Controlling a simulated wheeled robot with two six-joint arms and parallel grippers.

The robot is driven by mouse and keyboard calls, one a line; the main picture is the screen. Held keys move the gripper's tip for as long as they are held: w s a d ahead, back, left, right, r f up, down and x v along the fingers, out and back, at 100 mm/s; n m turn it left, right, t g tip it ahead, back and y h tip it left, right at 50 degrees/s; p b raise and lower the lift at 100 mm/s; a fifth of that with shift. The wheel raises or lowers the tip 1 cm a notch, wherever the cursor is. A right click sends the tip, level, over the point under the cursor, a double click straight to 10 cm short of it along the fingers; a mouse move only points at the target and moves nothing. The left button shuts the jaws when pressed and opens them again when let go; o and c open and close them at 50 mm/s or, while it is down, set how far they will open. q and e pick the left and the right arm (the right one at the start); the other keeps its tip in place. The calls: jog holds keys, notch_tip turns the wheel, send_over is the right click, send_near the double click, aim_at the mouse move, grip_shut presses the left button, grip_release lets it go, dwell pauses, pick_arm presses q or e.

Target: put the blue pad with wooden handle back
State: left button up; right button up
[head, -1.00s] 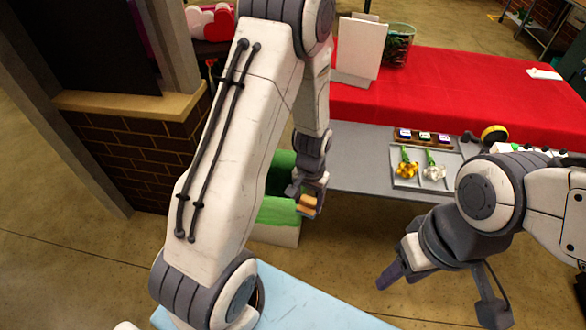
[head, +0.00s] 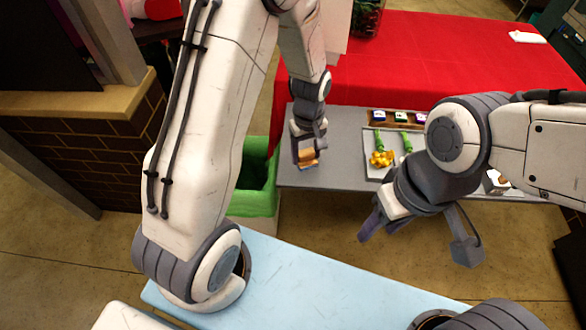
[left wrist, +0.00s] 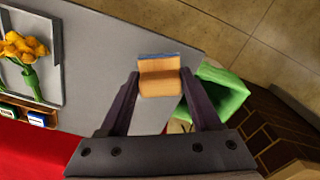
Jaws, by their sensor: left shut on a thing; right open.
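The blue pad with wooden handle (head: 307,157) is in my left gripper (head: 308,151), over the left part of the grey table (head: 335,150). In the left wrist view the wooden block (left wrist: 160,78) sits between the two fingertips, with a thin blue edge (left wrist: 158,55) on its far side. My left gripper is shut on it. A wooden rack (head: 388,123) with several small coloured-top pads stands at the back of the table, right of the gripper; its end also shows in the left wrist view (left wrist: 22,121). My right gripper (head: 369,226) is open and empty in front of the table.
A pale tray (head: 371,143) with yellow flowers (head: 381,159) lies in front of the rack, partly hidden by my right arm. A green bin (head: 252,203) stands left of the table. A red-covered table (head: 450,60) is behind. Bare grey surface lies between gripper and tray.

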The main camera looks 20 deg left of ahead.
pick_arm(q)
jog(key=w+d+r+n+b, duration=0.3)
jog(key=d+n, duration=0.4)
jog(key=n, duration=0.6)
jog(key=a+f+p, duration=0.1)
jog(key=a+f, duration=0.1)
jog(key=a, duration=0.1)
jog(key=s+a+f+p, duration=0.1)
jog(key=a, duration=0.3)
jog(key=a+f+p, duration=0.1)
jog(key=a+f, duration=0.1)
jog(key=a, duration=0.2)
jog(key=shift+s+a+f, duration=0.1)
jog(key=shift+s+f, duration=0.05)
jog(key=shift+f, duration=0.2)
notch_tip(320, 180, down, 4)
jog(key=shift+r+p, duration=0.1)
jog(key=shift+p, duration=0.6)
jog(key=shift+f, duration=0.2)
jog(key=shift+f, duration=0.2)
jog(key=o, duration=1.3)
